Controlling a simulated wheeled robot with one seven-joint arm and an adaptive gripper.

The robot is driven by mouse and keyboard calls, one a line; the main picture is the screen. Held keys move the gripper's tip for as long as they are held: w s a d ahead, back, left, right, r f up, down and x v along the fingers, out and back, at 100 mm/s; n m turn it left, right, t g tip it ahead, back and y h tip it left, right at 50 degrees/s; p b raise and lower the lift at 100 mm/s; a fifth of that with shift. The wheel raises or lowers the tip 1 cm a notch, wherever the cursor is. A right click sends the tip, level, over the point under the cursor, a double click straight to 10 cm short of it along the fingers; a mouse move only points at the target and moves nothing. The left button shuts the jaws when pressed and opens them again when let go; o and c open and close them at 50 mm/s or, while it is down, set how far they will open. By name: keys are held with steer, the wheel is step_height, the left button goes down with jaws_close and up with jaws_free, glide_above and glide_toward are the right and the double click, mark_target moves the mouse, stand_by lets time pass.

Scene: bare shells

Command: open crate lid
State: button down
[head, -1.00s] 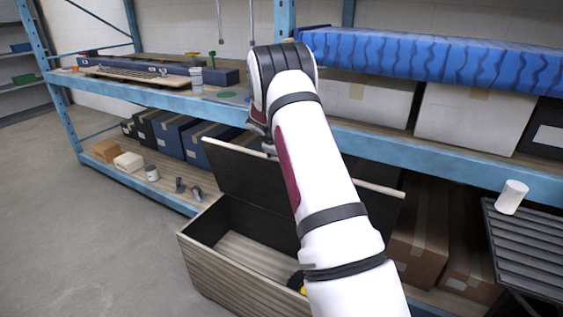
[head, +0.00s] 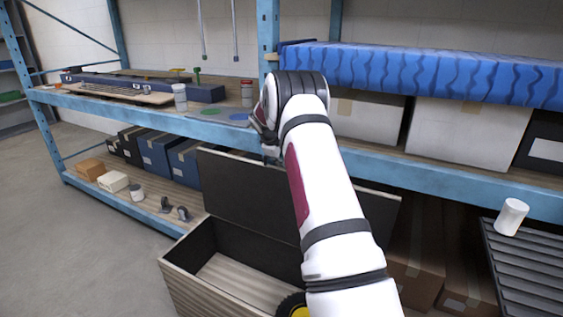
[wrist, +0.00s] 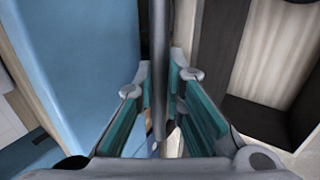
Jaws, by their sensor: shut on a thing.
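The wooden crate (head: 178,281) stands on the floor in front of the shelf, with a dark inside. Its lid (head: 235,190) is raised at the back, standing steeply with its dark inner face toward me. My arm covers the middle of the lid and part of the crate. My gripper (wrist: 161,84) is at the lid's upper edge; in the head view it is mostly hidden behind my wrist. In the wrist view its teal-padded fingers close around the narrow dark edge of the lid (wrist: 160,40). A black and yellow round thing (head: 293,306) lies in the crate, partly hidden.
The blue shelf beam (head: 215,132) runs close behind the lid and gripper. A white cylinder (head: 511,217) stands on a dark slatted surface (head: 525,262) at right. Open floor (head: 75,250) lies to the left.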

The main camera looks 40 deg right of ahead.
steer(key=shift+r, duration=0.1)
steer(key=c, duration=1.6)
jaws_free()
steer(key=shift+c, duration=0.2)
steer(key=v, duration=0.8)
